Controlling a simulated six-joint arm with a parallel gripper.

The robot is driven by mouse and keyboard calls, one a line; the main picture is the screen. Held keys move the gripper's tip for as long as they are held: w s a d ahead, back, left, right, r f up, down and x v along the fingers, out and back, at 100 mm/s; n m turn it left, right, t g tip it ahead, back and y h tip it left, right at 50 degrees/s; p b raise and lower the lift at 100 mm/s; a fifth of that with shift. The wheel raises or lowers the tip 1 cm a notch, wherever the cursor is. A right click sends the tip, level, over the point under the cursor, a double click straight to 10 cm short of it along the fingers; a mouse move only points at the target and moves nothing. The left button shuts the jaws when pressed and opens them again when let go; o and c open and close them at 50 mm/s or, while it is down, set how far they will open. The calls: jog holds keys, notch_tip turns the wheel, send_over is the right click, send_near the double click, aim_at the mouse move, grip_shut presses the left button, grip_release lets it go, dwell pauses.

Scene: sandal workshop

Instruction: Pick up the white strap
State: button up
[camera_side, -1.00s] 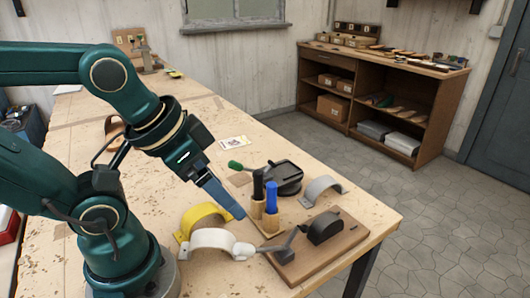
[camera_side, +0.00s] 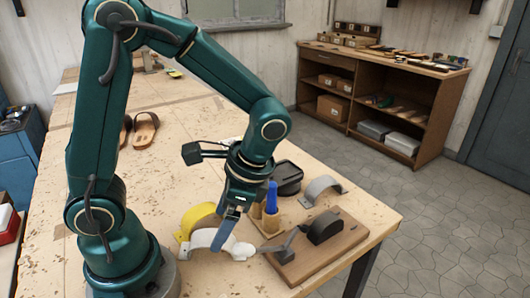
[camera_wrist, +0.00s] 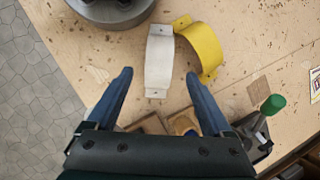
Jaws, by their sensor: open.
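The white strap (camera_side: 202,237) is arched on the bench near the front in the side view, partly covered by my gripper's finger. In the wrist view the white strap (camera_wrist: 159,60) shows nearly whole, a light band with a small hole in each flat end. My gripper (camera_side: 219,244) points down above or beside the strap; the height gap is hard to judge. In the wrist view my gripper (camera_wrist: 158,75) is open and empty, with its blue fingers on either side of the strap's near end.
A yellow strap (camera_side: 196,215) lies right behind the white one, very close to it. A holder with a blue-handled tool (camera_side: 271,197), a grey strap (camera_side: 322,187) and a wooden board (camera_side: 345,241) with dark fixtures stand to the right. Sandals (camera_side: 145,130) lie farther back.

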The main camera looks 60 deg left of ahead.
aim_at(213, 237)
jog(key=shift+x, duration=2.6)
jog(key=shift+s, duration=0.1)
grip_shut()
jog(key=shift+r, duration=0.2)
